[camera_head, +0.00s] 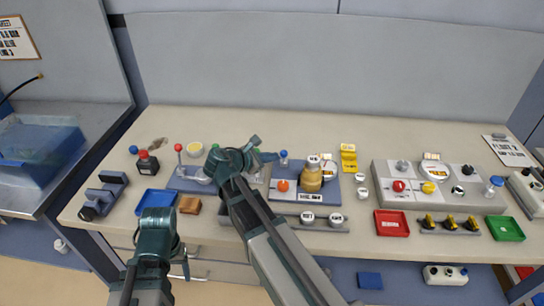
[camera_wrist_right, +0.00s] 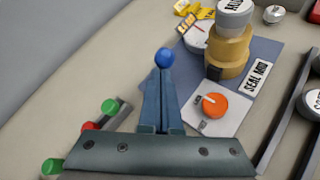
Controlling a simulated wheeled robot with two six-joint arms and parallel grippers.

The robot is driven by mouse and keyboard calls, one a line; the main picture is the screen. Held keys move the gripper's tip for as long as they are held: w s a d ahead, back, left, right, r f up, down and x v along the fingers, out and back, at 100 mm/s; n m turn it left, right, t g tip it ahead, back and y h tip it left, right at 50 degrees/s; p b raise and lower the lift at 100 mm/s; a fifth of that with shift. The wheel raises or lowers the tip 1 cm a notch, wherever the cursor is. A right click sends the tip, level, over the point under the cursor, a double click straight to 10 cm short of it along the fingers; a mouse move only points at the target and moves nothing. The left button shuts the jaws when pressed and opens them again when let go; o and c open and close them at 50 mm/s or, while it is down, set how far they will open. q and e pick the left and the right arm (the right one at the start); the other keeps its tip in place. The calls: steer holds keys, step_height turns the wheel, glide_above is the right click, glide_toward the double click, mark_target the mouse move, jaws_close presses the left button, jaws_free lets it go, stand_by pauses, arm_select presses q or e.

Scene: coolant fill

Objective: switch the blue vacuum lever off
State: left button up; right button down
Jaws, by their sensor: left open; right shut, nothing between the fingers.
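The vacuum lever's blue ball knob (camera_wrist_right: 162,57) shows just past the fingertips in the right wrist view, and it also shows in the head view (camera_head: 284,153). Most of its stem is hidden behind the fingers. My right gripper (camera_wrist_right: 160,74) is shut and empty, with its tips close to the knob; I cannot tell whether they touch it. In the head view my right gripper (camera_head: 268,157) lies left of the knob. My left gripper (camera_head: 158,218) is at the lower left, near a blue tray; its jaws are open, with the fingers mostly hidden.
A brass cylinder with a white cap (camera_wrist_right: 230,45) and an orange dial (camera_wrist_right: 213,105) stand right of the lever. A red-knobbed lever (camera_head: 179,148) stands further left. A grey control panel (camera_head: 440,185) is at the right. The bench behind the lever is mostly clear.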

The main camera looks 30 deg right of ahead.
steer(key=w+d+r+n+g+y+p, duration=0.2)
steer(key=w+d+g+y+p, duration=0.1)
steer(key=p, duration=0.6)
steer(key=w+g+y, duration=0.1)
steer(key=w, duration=0.1)
steer(key=shift+w+d+r, duration=0.15)
steer(key=shift+w+d, duration=0.1)
steer(key=shift+w, duration=0.1)
steer(key=shift+r, duration=0.1)
steer(key=shift+r+p, duration=0.75)
steer(key=shift+p, duration=0.05)
